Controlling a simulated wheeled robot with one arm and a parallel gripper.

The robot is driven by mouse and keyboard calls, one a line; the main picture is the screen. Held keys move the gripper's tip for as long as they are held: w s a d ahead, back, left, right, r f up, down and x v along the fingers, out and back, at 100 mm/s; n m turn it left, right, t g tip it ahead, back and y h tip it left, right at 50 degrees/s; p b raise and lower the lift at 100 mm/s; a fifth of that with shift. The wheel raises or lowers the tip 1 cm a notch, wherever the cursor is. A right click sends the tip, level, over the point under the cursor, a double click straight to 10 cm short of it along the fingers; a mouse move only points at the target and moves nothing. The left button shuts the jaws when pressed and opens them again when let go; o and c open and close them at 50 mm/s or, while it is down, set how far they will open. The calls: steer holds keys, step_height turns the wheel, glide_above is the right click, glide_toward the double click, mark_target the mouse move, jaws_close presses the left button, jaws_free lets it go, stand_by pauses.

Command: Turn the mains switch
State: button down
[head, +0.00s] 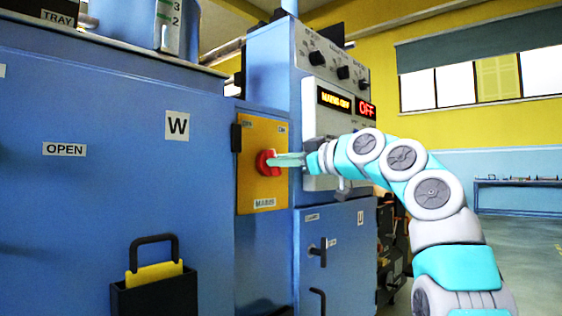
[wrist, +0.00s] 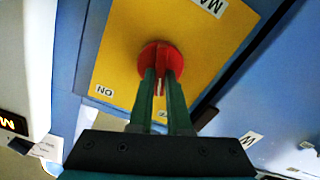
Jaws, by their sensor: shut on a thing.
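The mains switch is a red rotary knob (head: 265,162) on a yellow plate (head: 262,188) labelled MAINS, with ON and OFF marks along its top. In the wrist view the red knob (wrist: 160,58) sits on the yellow plate (wrist: 115,50). My gripper (head: 275,160) reaches in from the right, and its green fingers (wrist: 160,78) are shut on the knob's raised grip. The fingertips hide part of the grip. A display (head: 334,100) above right has lit yellow text, and a red one beside it reads OFF.
A blue cabinet (head: 100,160) with a W label fills the left. A black holder (head: 155,295) with a yellow item hangs low on it. Below right is a blue door (head: 335,260) with black handles. Open floor (head: 525,250) lies at the far right.

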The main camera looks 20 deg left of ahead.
steer(key=shift+r+m, duration=0.1)
steer(key=shift+m, duration=1.6)
stand_by(0.8)
steer(key=shift+w+d+m+p, duration=0.15)
steer(key=shift+m+p, duration=1.15)
steer(key=shift+m, duration=1.15)
steer(key=shift+w+m+p, duration=0.15)
steer(key=shift+m+p, duration=1.1)
steer(key=shift+m, duration=1.5)
steer(key=c, duration=0.9)
jaws_free()
steer(key=shift+o, duration=0.2)
steer(key=shift+f, duration=0.2)
